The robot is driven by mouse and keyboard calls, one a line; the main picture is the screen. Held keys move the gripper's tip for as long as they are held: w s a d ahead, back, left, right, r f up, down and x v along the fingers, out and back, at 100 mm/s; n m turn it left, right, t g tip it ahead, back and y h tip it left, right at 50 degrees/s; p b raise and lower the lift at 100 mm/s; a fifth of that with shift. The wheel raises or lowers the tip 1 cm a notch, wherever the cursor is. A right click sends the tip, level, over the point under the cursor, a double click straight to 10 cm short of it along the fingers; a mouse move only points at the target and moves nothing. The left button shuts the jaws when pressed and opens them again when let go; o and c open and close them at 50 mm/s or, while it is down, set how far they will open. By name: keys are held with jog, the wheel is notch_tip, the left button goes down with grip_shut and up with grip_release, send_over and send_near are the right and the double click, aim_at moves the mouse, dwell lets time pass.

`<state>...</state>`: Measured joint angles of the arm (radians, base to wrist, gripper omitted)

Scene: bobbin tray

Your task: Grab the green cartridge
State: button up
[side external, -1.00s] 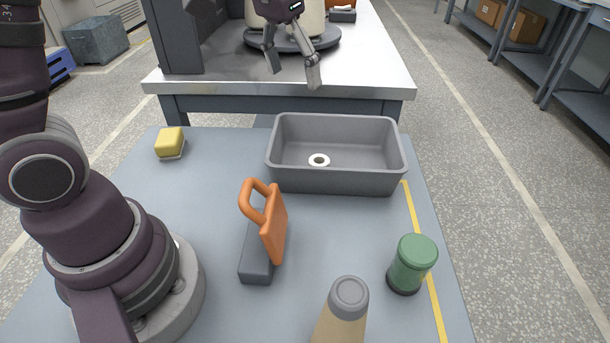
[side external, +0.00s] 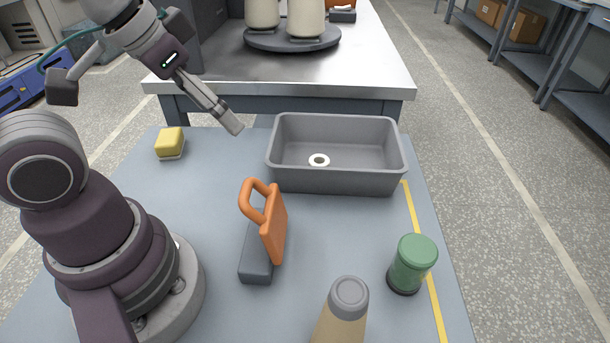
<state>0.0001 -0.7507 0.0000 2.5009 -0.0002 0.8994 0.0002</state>
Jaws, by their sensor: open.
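The green cartridge (side external: 411,264) is a short green cylinder with a wider green cap and a dark base. It stands upright at the front right of the blue-grey table, beside the yellow line. My gripper (side external: 222,110) is at the upper left, raised in the air left of the grey bin and well away from the cartridge. It is seen from the side, so its fingers mostly overlap. It is open, and nothing shows between the fingers.
A grey bin (side external: 336,180) holds a white ring (side external: 319,160). An orange-handled block (side external: 272,235) stands mid-table, and a tan bottle with a grey cap (side external: 348,297) stands at the front. A yellow block (side external: 170,140) sits at the back left. Table between bin and cartridge is clear.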

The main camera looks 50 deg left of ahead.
jog(key=shift+o, duration=0.3)
jog(key=shift+o, duration=1.1)
jog(key=m+g+h, duration=0.2)
jog(key=m, duration=0.4)
send_over(416, 264)
jog(key=a, duration=0.2)
notch_tip(416, 264, down, 9)
jog(key=x, duration=1)
jog(key=shift+a+f, duration=0.15)
jog(key=shift+f, duration=0.15)
